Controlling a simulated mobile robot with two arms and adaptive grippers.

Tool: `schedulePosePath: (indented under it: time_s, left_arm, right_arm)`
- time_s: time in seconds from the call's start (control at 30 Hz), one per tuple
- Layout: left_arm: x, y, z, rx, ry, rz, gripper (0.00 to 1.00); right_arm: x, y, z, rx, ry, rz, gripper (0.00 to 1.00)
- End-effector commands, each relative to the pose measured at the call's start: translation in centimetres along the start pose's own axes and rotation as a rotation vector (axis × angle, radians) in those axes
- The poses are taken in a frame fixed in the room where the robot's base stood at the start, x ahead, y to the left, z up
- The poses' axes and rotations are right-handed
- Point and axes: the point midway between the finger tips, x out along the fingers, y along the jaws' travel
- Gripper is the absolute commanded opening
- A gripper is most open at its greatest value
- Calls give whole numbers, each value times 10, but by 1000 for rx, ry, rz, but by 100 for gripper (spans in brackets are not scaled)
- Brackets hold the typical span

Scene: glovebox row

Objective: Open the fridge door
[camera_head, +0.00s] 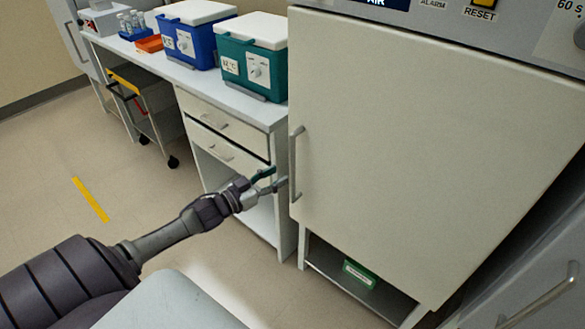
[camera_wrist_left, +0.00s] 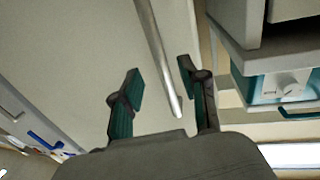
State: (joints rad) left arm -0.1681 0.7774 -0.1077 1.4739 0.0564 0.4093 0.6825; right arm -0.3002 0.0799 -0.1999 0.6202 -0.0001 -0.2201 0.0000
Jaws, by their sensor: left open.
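A large pale door (camera_head: 420,130) stands at the right in the head view, and it looks closed. Its upright metal bar handle (camera_head: 295,150) is on the left edge of the door. My left gripper (camera_head: 278,178) is open beside the lower part of this handle. In the left wrist view the handle (camera_wrist_left: 158,52) runs between the two spread fingers of my left gripper (camera_wrist_left: 161,76), with its lower end near the palm. I cannot tell whether a finger touches it. My right gripper is in neither view.
A bench with drawers (camera_head: 225,120) stands left of the door, carrying a blue cooler (camera_head: 200,42) and a green cooler (camera_head: 262,75). Below the door is an open shelf with a green box (camera_head: 360,273). Another handle (camera_head: 540,305) is at lower right.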

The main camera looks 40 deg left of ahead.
Motion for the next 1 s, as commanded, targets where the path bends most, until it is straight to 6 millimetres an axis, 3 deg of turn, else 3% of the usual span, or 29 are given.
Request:
schedulePosePath:
  time_s: [0.1,0.3,0.73,0.77,1.0]
  left_arm:
    - [27,0,-1,0,4,-1,43]
    - [55,0,0,0,0,-2,43]
    - [65,0,1,0,-2,-1,43]
    - [65,0,1,0,-2,-1,42]
    - [65,0,1,0,-2,-1,2]
  right_arm:
    - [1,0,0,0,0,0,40]
    - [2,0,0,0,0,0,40]
    - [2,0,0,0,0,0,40]
    - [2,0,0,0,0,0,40]
    - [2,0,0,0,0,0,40]
